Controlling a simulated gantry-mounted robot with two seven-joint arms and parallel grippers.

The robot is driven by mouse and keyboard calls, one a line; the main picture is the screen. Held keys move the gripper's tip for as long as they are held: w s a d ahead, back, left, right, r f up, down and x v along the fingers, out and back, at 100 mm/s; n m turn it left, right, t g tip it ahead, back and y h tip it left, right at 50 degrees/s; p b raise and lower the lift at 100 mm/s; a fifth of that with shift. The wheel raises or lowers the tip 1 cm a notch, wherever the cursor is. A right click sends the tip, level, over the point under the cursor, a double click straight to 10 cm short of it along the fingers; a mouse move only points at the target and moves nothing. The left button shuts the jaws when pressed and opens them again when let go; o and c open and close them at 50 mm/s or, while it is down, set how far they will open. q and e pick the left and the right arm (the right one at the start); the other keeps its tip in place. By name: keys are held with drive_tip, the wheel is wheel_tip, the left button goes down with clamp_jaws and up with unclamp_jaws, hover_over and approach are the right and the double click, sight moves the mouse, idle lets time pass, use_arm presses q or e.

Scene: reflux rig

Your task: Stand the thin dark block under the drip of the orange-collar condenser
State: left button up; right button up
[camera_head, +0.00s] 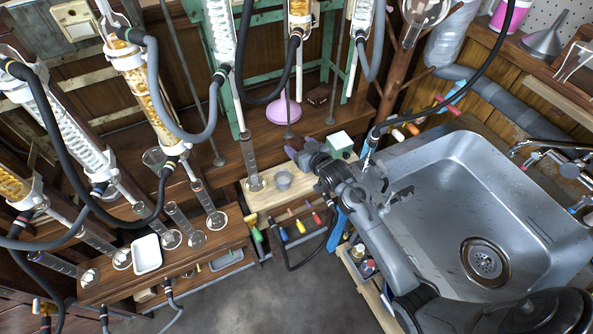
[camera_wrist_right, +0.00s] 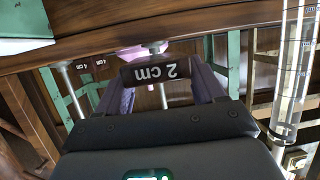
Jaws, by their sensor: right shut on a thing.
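My right gripper (camera_head: 297,153), with purple fingers, is over the wooden board near the middle of the head view. In the right wrist view it is shut on the thin dark block (camera_wrist_right: 155,71), labelled "2 cm", which spans between its fingertips. I cannot make out the block in the head view. A condenser with an orange-tinted fitting (camera_head: 299,18) hangs at the top middle; another amber-filled condenser (camera_head: 145,90) hangs at the left. I cannot tell for sure which bears the orange collar. My left gripper is not in view.
Dark blocks (camera_head: 317,96) lie on the shelf behind, beside a pink disc (camera_head: 281,110). Hoses hang overhead; the sink (camera_head: 520,170) is right.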

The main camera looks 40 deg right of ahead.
wheel_tip(320, 180, down, 5)
drive_tip(key=shift+w+d+r+b, duration=0.1)
drive_tip(key=shift+w+d+b, duration=0.05)
drive_tip(key=shift+b, duration=0.9)
drive_tip(key=shift+f+b, duration=1.2)
drive_tip(key=shift+f, duration=1.45)
drive_tip(key=o, duration=0.7)
drive_tip(key=shift+f, duration=0.1)
drive_tip(key=shift+c, duration=0.2)
